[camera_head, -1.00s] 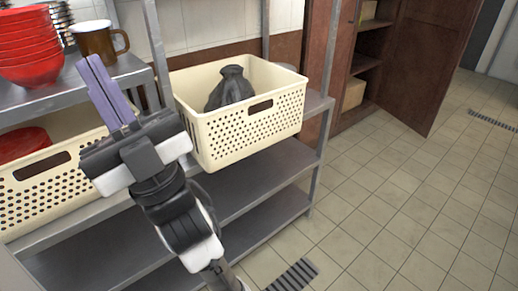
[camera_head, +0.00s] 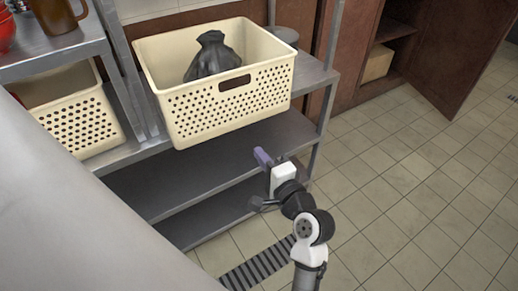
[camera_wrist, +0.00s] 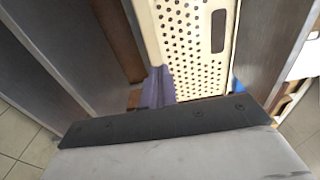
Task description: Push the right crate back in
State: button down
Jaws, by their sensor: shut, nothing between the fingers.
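The right crate (camera_head: 195,118) is a cream perforated basket with a dark handle slot, on the upper metal shelf (camera_head: 312,76). Its front hangs out past the shelf's front edge. A dark tied bag (camera_head: 210,60) sits in it. My gripper (camera_head: 262,157) is shut and empty, below and in front of the crate's right part, and looks apart from it. In the wrist view the purple fingers (camera_wrist: 155,88) are together, with the crate's perforated front (camera_wrist: 185,45) and slot beyond them. The gap between them is hard to judge.
Another cream crate (camera_head: 85,122) stands at the left, partly hidden by my own body. A brown mug (camera_head: 55,14) is on the shelf above it. A lower shelf (camera_head: 205,163) is bare. Tiled floor at right is clear.

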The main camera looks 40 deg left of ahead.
aim_at(236, 122)
jog(key=p+x, duration=0.2)
jog(key=x, duration=0.9)
jog(key=shift+w+a, duration=0.1)
jog(key=shift+a, duration=0.1)
jog(key=shift+w+a+r+p, duration=0.1)
jog(key=shift+w+a+p, duration=0.1)
jog(key=shift+a+p, duration=0.15)
jog(key=p+x, duration=0.1)
jog(key=x, duration=0.9)
jog(key=shift+w+a, duration=0.15)
jog(key=shift+a, duration=0.15)
